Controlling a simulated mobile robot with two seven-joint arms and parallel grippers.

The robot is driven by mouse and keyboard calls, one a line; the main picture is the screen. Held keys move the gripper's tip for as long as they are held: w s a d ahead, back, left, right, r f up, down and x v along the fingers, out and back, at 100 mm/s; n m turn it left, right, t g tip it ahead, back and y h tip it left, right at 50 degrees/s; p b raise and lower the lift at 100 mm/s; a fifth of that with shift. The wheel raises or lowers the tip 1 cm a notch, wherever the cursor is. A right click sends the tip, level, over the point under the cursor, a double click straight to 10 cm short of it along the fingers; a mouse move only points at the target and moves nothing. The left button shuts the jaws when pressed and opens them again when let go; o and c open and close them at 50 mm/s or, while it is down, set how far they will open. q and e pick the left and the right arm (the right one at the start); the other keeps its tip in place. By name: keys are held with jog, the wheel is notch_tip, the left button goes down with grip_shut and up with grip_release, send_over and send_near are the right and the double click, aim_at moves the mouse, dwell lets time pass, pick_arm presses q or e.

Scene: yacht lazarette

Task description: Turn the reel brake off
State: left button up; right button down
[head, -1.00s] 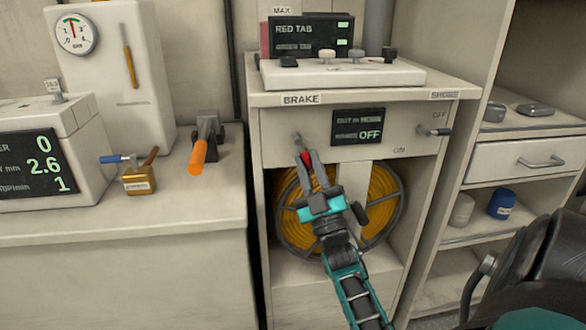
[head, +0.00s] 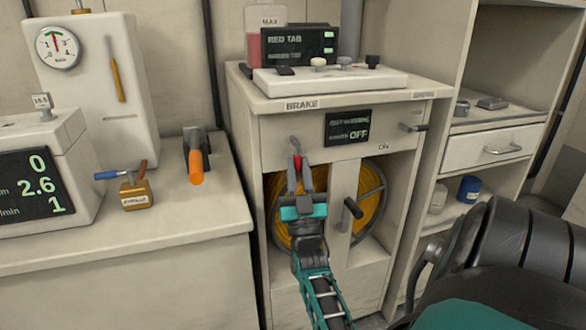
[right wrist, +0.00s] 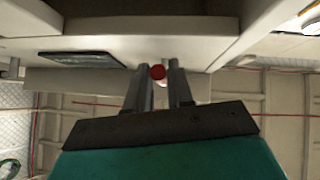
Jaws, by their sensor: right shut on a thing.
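The reel brake lever (head: 294,146) is a short grey lever with a red knob, under the BRAKE label (head: 302,104) on the reel cabinet's front panel. It points down. My right gripper (head: 298,164) comes up from below with its two grey fingers shut on the red knob. The right wrist view shows the red knob (right wrist: 158,72) between the fingertips (right wrist: 160,75). A dark display (head: 348,126) on the panel reads OFF in its lower line. The yellow hose reel (head: 368,200) sits in the opening below, partly hidden by my right arm. My left gripper is out of view.
A second lever (head: 413,127) is at the panel's right end. A dark crank handle (head: 352,207) sticks out in front of the reel. A bench on the left holds an orange-handled lever (head: 195,165) and a brass padlock-like block (head: 135,194). Shelves stand to the right.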

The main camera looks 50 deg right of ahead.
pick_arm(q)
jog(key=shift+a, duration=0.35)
pick_arm(e)
jog(key=shift+a+m+g+h, duration=0.1)
jog(key=shift+m+g+h, duration=0.4)
jog(key=shift+m, duration=0.1)
jog(key=shift+w, duration=0.1)
jog(key=c, duration=1.1)
grip_release()
